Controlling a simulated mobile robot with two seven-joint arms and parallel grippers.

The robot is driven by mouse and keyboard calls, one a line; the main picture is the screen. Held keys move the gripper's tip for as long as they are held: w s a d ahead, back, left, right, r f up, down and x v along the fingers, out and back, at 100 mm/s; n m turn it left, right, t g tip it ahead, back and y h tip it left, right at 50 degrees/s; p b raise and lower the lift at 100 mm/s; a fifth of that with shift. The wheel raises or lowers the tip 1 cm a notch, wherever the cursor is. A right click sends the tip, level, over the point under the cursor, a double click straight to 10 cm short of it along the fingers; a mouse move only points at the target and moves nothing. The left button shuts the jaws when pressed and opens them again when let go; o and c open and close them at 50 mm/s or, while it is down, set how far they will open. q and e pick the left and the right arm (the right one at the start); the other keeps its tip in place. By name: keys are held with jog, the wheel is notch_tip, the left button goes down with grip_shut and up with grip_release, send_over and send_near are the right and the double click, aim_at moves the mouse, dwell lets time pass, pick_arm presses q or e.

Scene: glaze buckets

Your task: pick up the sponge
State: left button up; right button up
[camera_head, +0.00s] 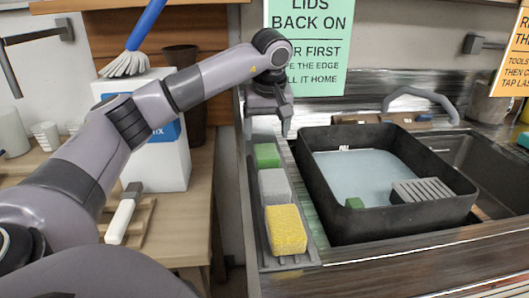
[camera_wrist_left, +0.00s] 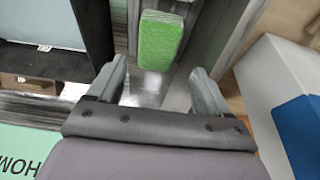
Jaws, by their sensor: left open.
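A yellow sponge (camera_head: 286,230) lies at the near end of a narrow grey tray (camera_head: 256,232) left of the sink. A grey block (camera_head: 274,186) lies behind it, and a green block (camera_head: 266,155) lies farthest back in the tray. My left gripper (camera_head: 277,118) hangs above the far end of the tray, behind the green block. In the left wrist view my left gripper (camera_wrist_left: 160,75) is open and empty. The green block (camera_wrist_left: 160,40) shows beyond and between its fingertips, apart from them. My right gripper is not in view.
A black basin (camera_head: 328,208) of pale liquid stands right of the tray, with a grey slotted block (camera_head: 421,190) at its near right corner. A white box (camera_head: 172,165), a brush (camera_head: 127,62) and a white-handled tool (camera_head: 121,215) are at the left.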

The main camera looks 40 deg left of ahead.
aim_at(266, 151)
pick_arm(q)
jog(key=shift+w+a, duration=0.25)
jog(key=shift+a, duration=0.05)
jog(key=shift+a+f, duration=0.1)
jog(key=shift+f, duration=0.25)
jog(key=shift+w+x, duration=0.2)
jog(key=shift+x, duration=3)
jog(key=shift+f+p, duration=0.2)
jog(key=shift+p, duration=0.15)
jog(key=c, duration=0.8)
